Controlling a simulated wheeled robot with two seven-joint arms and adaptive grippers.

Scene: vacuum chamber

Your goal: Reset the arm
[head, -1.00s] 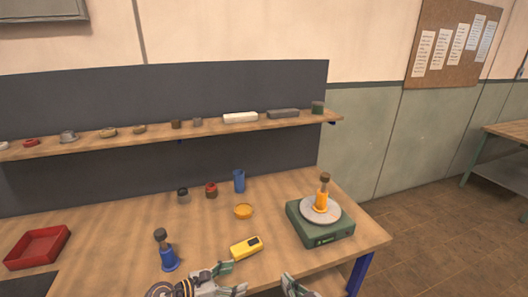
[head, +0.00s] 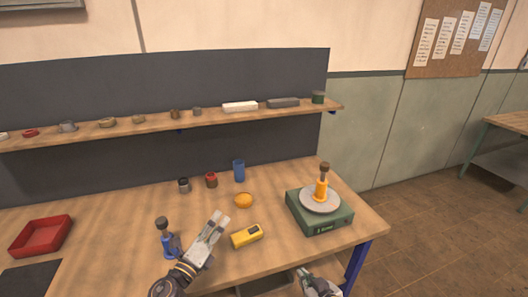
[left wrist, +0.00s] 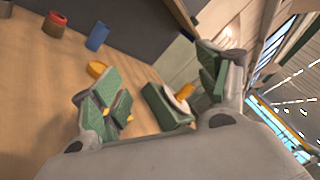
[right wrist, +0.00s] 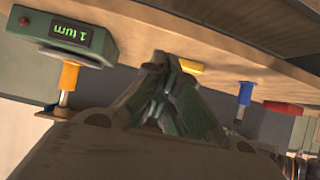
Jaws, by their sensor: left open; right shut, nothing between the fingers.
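My left gripper (head: 218,226) is over the front of the wooden table, between the blue-based valve and the yellow meter, its fingers pointing up and to the right. It is open and empty; its spread fingers show in the left wrist view (left wrist: 158,95). My right gripper (head: 312,275) is at the table's front edge, below the green scale in the picture. It is shut with nothing in it, its fingers together in the right wrist view (right wrist: 165,80). Most of both arms is outside the head view.
The green scale (head: 322,221) carries an orange valve (head: 321,188) on its round plate. A blue valve (head: 169,244), yellow meter (head: 247,236), orange disc (head: 243,200), blue cup (head: 239,171), two small jars and red tray (head: 40,235) stand on the table. A shelf (head: 150,127) runs behind.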

